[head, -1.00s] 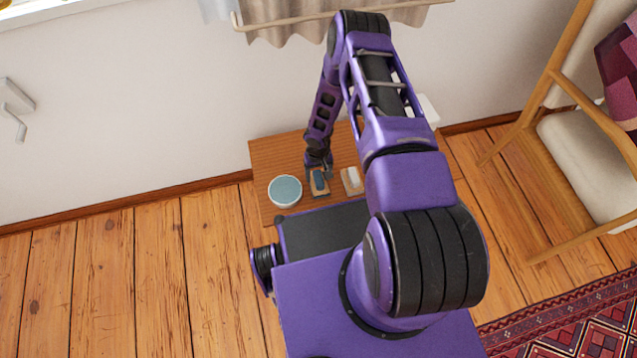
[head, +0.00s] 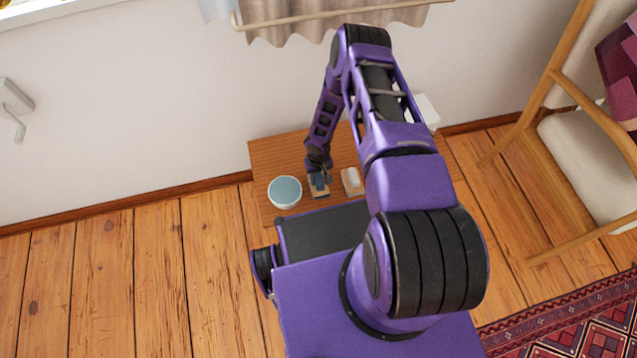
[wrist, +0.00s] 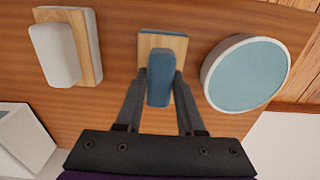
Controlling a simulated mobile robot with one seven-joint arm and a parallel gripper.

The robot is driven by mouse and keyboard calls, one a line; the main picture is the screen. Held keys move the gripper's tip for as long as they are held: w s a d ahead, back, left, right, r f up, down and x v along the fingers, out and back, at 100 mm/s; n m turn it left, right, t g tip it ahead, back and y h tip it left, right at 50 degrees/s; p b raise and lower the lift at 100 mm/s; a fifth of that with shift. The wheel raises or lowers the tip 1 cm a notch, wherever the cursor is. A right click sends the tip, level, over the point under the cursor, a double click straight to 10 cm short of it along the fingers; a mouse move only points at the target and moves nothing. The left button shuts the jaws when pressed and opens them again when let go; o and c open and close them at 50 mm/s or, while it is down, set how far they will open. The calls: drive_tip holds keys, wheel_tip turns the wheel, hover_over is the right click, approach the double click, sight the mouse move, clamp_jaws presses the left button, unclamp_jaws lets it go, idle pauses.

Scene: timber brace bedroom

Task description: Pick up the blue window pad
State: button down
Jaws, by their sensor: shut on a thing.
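The blue window pad (wrist: 160,78) is a small slate-blue block between my two fingertips in the wrist view. It sits over a light wooden block (wrist: 176,42); I cannot tell whether it is lifted off it. My gripper (wrist: 160,92) is shut on the pad, with a finger on each side. In the head view my gripper (head: 319,171) reaches down to the pad (head: 318,186), which it partly covers, above the wooden table (head: 265,155).
A round white container with a teal top (head: 285,192) stands left of the pad. A white pad on a wooden block (head: 352,180) lies to its right. A white box (head: 425,108) is farther back by the wall. A chair (head: 580,150) stands at the right.

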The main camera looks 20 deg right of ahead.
sight(318, 178)
wheel_tip(318, 178, up, 10)
drive_tip(key=shift+r+p, duration=0.1)
drive_tip(key=shift+p, duration=0.7)
